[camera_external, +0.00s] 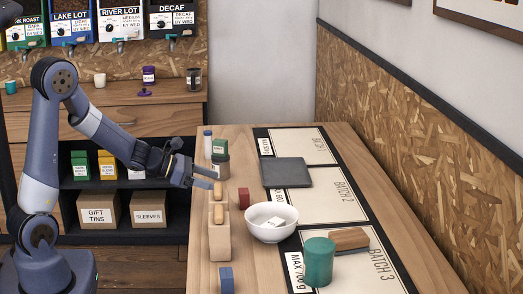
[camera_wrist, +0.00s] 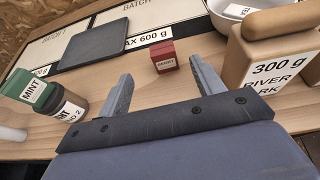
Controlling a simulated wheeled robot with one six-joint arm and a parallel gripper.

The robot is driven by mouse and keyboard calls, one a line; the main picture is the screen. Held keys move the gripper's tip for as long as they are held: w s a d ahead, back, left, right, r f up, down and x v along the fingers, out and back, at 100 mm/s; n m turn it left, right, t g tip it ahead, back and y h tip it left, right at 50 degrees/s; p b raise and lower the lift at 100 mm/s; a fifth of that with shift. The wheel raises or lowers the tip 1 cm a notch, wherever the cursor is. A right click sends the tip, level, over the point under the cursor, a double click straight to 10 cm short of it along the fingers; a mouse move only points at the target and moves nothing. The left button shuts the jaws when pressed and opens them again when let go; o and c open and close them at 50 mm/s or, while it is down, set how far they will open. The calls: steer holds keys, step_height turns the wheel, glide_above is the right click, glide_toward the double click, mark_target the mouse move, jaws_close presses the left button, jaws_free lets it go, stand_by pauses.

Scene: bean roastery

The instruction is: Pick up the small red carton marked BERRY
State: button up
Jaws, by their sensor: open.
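The small red carton (camera_external: 244,198) stands on the wooden table, left of the white bowl. In the wrist view the red carton (camera_wrist: 163,56) shows a white label that seems to read BERRY. My gripper (camera_external: 206,178) is over the table's left side, to the left of the carton and a little farther back. In the wrist view my gripper (camera_wrist: 163,85) is open, with nothing between its fingers. The carton appears beyond the fingertips, in line with the gap between them, and is not touched.
Wooden canisters (camera_external: 219,243) stand close by, one marked 300 g in the wrist view (camera_wrist: 277,62). The white bowl (camera_external: 271,232) and grey tray (camera_external: 287,174) stand to the right. A green cylinder (camera_external: 319,262) is nearer.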

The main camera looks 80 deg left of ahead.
mark_target(246, 197)
step_height(246, 197, down, 2)
steer(key=shift+w+f, duration=0.1)
steer(key=p+x, duration=0.1)
steer(key=x, duration=0.9)
steer(key=shift+w, duration=0.3)
steer(key=shift+c, duration=0.4)
steer(key=c, duration=1)
steer(key=shift+o, duration=0.2)
